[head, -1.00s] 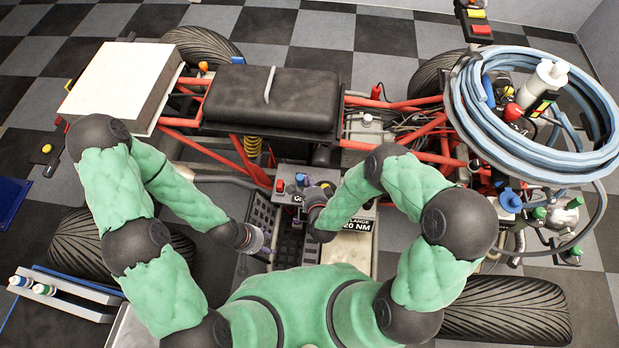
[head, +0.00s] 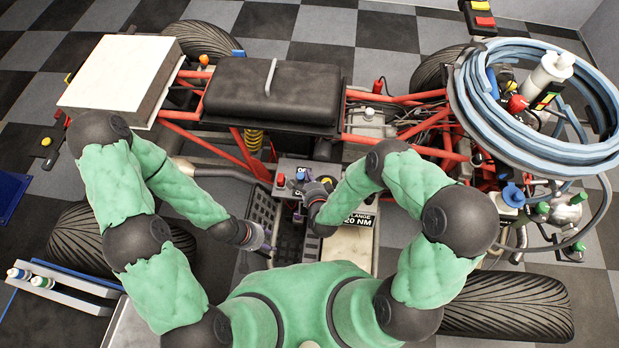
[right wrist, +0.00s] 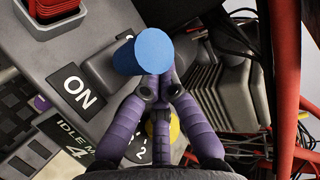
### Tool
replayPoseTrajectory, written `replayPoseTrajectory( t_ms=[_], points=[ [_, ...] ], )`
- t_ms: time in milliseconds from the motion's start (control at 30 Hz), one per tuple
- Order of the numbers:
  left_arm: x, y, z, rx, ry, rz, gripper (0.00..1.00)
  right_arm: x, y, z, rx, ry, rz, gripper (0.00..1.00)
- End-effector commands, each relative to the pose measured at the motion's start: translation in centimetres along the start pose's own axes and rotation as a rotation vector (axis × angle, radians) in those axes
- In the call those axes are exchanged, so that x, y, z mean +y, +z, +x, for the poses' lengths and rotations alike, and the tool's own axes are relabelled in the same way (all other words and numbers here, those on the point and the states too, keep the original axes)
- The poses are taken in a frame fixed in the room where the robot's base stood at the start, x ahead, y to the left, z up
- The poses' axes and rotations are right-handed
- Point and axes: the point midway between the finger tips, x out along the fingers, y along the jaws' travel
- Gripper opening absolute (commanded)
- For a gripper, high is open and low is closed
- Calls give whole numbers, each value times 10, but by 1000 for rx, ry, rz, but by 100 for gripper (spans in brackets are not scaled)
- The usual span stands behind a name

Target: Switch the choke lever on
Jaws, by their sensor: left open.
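The lever with a blue cylindrical cap (right wrist: 145,52) stands on a grey panel in the right wrist view, beside a black ON label (right wrist: 80,88). My right gripper (right wrist: 157,82) has its purple fingertips close together right at the blue cap, which hides their ends. I cannot tell whether they pinch the lever or only touch it. In the head view my right gripper (head: 311,196) is at the small control panel, near the blue cap (head: 301,175). My left gripper (head: 268,240) is open, low and left of the panel, over the black pedal area.
Red frame tubes (head: 395,101) and the black seat (head: 270,95) lie beyond the panel. A blue hose coil (head: 465,105) is at right.

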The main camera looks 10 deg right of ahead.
Motion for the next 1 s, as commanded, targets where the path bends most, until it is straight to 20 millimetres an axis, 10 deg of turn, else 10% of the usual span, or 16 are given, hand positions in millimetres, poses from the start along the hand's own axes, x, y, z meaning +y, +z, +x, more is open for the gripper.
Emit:
replayPoseTrajectory(
  t_ms=[433,1000],
  points=[
    [0,0,0,0,0,0,53,0,1,-10,-3,0,-1,0],
    [0,0,0,0,0,0,53,0,0,-107,-1,1,0,0]
  ],
)
